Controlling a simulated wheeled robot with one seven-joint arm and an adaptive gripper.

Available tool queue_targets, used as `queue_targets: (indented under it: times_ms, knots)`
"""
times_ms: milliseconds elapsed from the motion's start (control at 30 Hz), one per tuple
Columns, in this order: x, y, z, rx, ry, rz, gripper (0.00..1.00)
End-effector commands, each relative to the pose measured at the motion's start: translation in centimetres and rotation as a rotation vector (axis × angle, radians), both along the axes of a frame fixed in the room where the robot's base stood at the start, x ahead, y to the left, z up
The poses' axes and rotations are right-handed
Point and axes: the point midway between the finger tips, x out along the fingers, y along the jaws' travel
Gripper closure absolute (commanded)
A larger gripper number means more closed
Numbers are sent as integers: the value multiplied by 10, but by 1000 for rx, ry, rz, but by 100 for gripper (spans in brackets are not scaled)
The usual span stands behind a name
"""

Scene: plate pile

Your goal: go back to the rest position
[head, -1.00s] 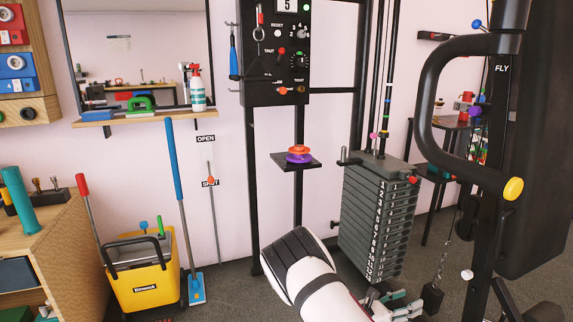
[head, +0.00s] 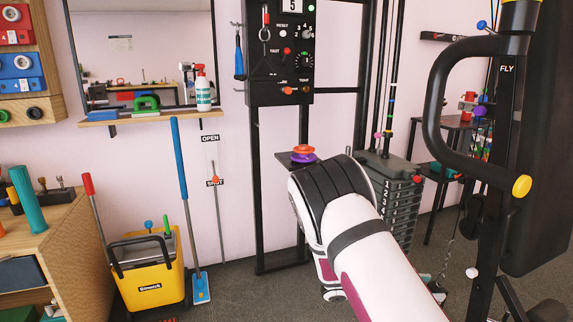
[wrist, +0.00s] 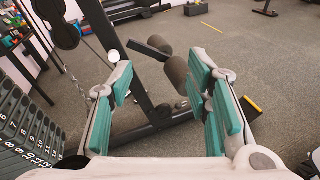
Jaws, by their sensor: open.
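My gripper (wrist: 165,105) is open and empty in the wrist view, its two teal-padded fingers spread wide above the grey floor. A machine's black frame and padded rollers show beyond and between the fingers. The gripper itself is mostly hidden behind the arm there. The numbered plate pile also shows at the lower left of the wrist view (wrist: 28,128), left of the fingers and apart from them.
A black machine with a curved handle (head: 437,105) and yellow knob stands close on the right. A small shelf with orange and purple discs (head: 303,153) is behind my arm. A yellow bucket (head: 152,285) and a wooden cabinet (head: 62,240) stand left. Floor between is clear.

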Motion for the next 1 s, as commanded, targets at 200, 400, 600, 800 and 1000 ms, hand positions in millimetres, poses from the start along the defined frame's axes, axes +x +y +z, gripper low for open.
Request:
queue_targets:
  times_ms: [200, 400, 600, 800, 1000]
  knots:
    - [-47, -1, 64, 160, -184, -220, 55]
    - [-98, 7, 110, 306, -335, -408, 55]
    - [-151, 21, 149, 453, -474, -584, 55]
    - [-205, 41, 180, 602, -602, -741, 55]
    - [-259, 66, 202, 750, -717, -884, 55]
